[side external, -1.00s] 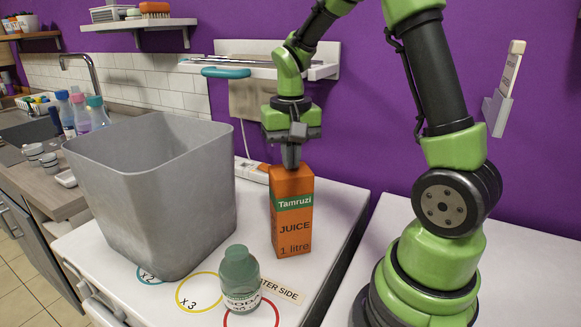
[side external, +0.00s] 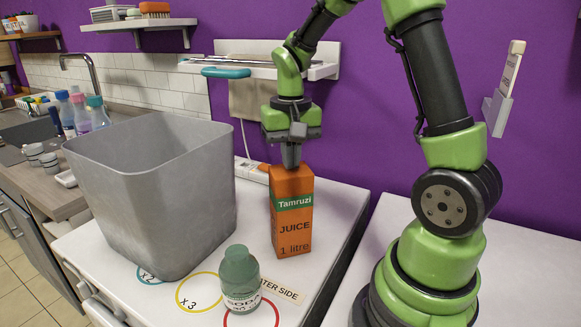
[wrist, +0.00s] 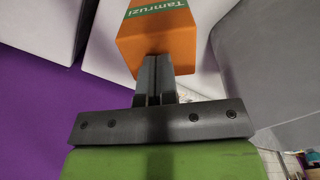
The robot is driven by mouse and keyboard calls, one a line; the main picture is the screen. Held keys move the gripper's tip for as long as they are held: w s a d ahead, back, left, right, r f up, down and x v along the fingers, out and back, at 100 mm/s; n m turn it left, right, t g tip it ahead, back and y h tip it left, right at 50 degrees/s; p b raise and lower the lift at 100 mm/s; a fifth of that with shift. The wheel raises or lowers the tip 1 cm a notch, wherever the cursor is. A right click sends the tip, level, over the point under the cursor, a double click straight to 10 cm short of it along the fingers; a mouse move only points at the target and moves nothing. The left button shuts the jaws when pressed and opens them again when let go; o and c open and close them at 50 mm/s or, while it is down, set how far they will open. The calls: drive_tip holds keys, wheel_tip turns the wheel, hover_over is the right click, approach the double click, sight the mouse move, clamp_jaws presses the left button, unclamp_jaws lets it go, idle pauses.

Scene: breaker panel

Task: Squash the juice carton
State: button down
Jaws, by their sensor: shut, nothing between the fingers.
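The orange juice carton (side external: 292,222), with a green "Tamruzi" band, stands upright and uncrushed on the white worktop. In the wrist view the carton (wrist: 158,32) shows just beyond the fingertips. My gripper (side external: 291,164) points down at the carton's top, with its fingers closed together. In the wrist view the two dark fingers of my gripper (wrist: 153,65) lie side by side with nothing between them. The fingertips are at or just above the carton's top; whether they touch it I cannot tell.
A large grey bin (side external: 150,205) stands left of the carton. A green-capped soda bottle (side external: 240,280) stands in front, by a red ring and a yellow ring (side external: 200,292). A wall shelf (side external: 265,62) is behind my gripper. The worktop right of the carton is clear.

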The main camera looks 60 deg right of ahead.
sight(291, 192)
drive_tip(key=shift+f, duration=0.2)
drive_tip(key=shift+f, duration=3.75)
drive_tip(key=shift+r, duration=2.55)
drive_tip(key=shift+r, duration=0.1)
drive_tip(key=s+a+r+n+t+y, duration=0.2)
drive_tip(key=s+a+r+n+t, duration=0.3)
drive_tip(key=s+a+r, duration=0.6)
wheel_tip(291, 192, up, 3)
drive_tip(key=shift+s+a+r+t, duration=0.1)
drive_tip(key=shift+s+a+t, duration=0.25)
drive_tip(key=shift+a+t, duration=0.65)
